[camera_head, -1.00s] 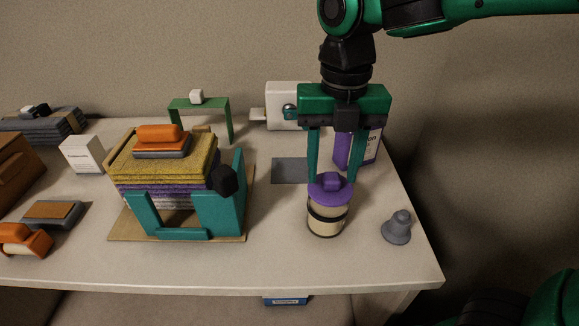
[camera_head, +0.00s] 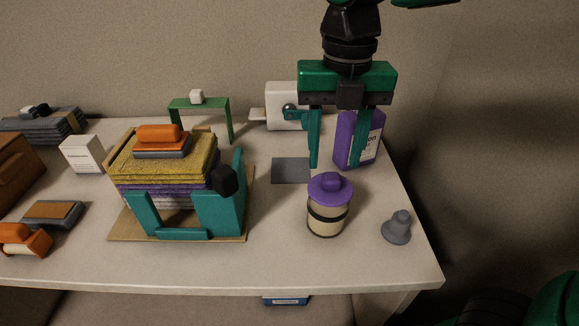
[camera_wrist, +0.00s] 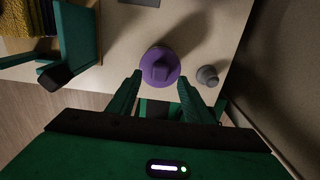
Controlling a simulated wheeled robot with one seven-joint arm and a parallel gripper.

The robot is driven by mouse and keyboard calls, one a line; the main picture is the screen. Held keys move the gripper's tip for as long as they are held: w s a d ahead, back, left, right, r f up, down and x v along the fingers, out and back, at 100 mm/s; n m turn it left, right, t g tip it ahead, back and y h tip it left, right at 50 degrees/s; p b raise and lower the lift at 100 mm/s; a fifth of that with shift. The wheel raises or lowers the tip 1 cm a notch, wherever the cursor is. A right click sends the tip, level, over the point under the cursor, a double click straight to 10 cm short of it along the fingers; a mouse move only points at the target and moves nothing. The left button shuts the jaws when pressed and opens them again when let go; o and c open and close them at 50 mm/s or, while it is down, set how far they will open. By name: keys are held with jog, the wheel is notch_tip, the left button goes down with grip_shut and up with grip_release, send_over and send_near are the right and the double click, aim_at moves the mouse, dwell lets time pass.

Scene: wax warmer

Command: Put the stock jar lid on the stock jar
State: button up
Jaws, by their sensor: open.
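The stock jar (camera_head: 326,217) is a cream jar with a black band, standing upright near the front right of the table. The purple stock jar lid (camera_head: 330,188) with its knob sits on top of the jar and looks about level. In the wrist view the lid (camera_wrist: 160,67) is seen from above and hides the jar. My gripper (camera_head: 335,166) is open and empty, above and apart from the lid. Its two teal fingers also show in the wrist view (camera_wrist: 160,88), spread on either side below the lid.
A grey bell-shaped object (camera_head: 397,228) stands right of the jar. A purple box (camera_head: 357,140) stands behind my gripper. A teal holder (camera_head: 219,209) with stacked yellow and purple sheets is to the left. A flat grey plate (camera_head: 291,170) lies behind the jar.

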jog(key=shift+r, duration=1.8)
jog(key=shift+r, duration=0.1)
notch_tip(320, 180, up, 11)
jog(key=d+f+m, duration=0.7)
jog(key=d+m, duration=0.2)
jog(key=m, duration=0.2)
jog(key=d+f+m, duration=0.6)
jog(key=d+m, duration=0.3)
jog(key=m, duration=0.1)
jog(key=s+d+f+m, duration=1.2)
jog(key=d+f+m, duration=0.1)
jog(key=m, duration=0.8)
jog(key=shift+f, duration=0.25)
